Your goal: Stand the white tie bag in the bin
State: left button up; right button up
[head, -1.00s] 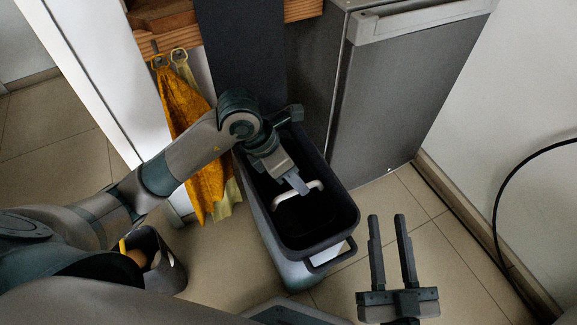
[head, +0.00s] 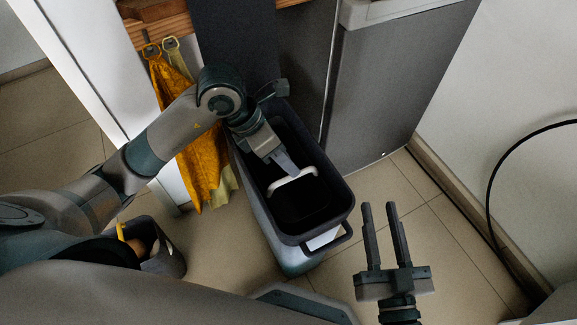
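The bin (head: 345,205) is a tall dark-rimmed container with a pale lower body and stands on the tiled floor in the middle of the head view. My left gripper (head: 287,168) points down into its mouth. Its fingers look closed, seen nearly edge-on, at a white loop that I take as the tie of the white tie bag (head: 308,173). Below the loop is a dark shape, hard to tell from the bin's interior. Whether the bag touches the bottom is hidden. My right gripper (head: 382,208) is open and empty, to the right of the bin.
A grey fridge-like cabinet (head: 400,90) stands behind the bin at the right. Yellow cloths (head: 203,165) hang from hooks at its left. A small dark container (head: 165,262) stands at the lower left. A black cable (head: 490,195) curves along the right wall.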

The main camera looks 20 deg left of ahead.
pick_arm(q)
jog(key=s+d+r+g+h, duration=0.2)
jog(key=s+d+g+h, duration=0.15)
jog(key=s+d, duration=0.35)
jog(key=s+d+r+g+h, duration=0.2)
jog(key=s+d+r+h, duration=0.1)
jog(key=s+d+h, duration=0.3)
jog(key=s+d+r+n+h, duration=0.2)
jog(key=r+h, duration=0.2)
jog(key=r, duration=0.2)
jog(key=s+d+r+n+h, duration=0.1)
jog(key=s+r+n+h, duration=0.1)
jog(key=r+h, duration=0.25)
jog(key=w+a+r+n+t+h, duration=0.2)
jog(key=w+a+r+n+t, duration=0.15)
jog(key=n+t, duration=0.7)
jog(key=w+a+f+n+t+y, duration=0.2)
jog(key=w+a+n+t+y, duration=0.25)
jog(key=n+t+y, duration=0.65)
notch_tip(320, 180, down, 15)
jog(key=a+n+y, duration=0.2)
jog(key=n+y, duration=0.5)
jog(key=n, duration=0.9)
jog(key=shift+w+a, duration=0.15)
jog(key=shift+w, duration=0.1)
